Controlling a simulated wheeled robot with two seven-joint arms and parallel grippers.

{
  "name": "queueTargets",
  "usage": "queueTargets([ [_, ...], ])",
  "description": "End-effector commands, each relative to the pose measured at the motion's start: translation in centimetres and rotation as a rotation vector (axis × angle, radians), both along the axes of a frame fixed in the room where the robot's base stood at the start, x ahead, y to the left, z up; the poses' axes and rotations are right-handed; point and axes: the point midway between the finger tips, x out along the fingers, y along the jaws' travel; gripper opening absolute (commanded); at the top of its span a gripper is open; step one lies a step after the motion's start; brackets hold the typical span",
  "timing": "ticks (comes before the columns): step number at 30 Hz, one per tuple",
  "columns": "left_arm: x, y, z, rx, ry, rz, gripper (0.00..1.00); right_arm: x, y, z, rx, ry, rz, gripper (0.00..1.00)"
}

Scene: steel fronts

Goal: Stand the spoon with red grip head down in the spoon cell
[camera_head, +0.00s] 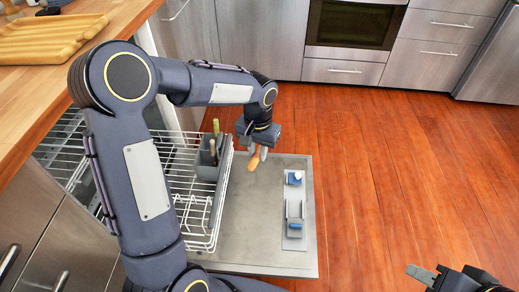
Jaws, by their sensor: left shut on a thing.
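My left gripper (258,152) points down over the open dishwasher door, to the right of the rack. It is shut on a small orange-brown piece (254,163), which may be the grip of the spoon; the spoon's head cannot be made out. The grey cutlery basket (207,172) stands in the rack, left of this gripper and apart from it.
The white wire rack (188,194) is pulled out over the grey dishwasher door (262,252). A narrow grey holder (294,232) with blue parts lies on the door's right side. A wooden counter (45,84) with a yellow board (48,38) borders the left. Open wooden floor lies right.

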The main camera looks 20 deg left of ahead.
Motion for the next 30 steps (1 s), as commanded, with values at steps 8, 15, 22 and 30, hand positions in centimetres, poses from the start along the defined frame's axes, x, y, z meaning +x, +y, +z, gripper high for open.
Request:
queueTargets([
  [8,0.3,1.8,-1.4,0.003,0.054,-0.048,0.0,0.0,0.0,0.2,0.0,0.0,0.0,0.36],
  [15,0.6,4.7,-3.7,0.015,0.154,-0.147,0.0,0.0,0.0,0.5,0.0,0.0,0.0,0.36],
  [22,0.9,9.9,-6.9,0.079,0.37,-0.374,0.0,0.0,0.0,1.0,0.0,0.0,0.0,0.36],
  [30,1.6,18.4,-9.3,0.423,0.797,-0.876,0.0,0.0,0.0,1.8,0.0,0.0,0.0,0.36],
])
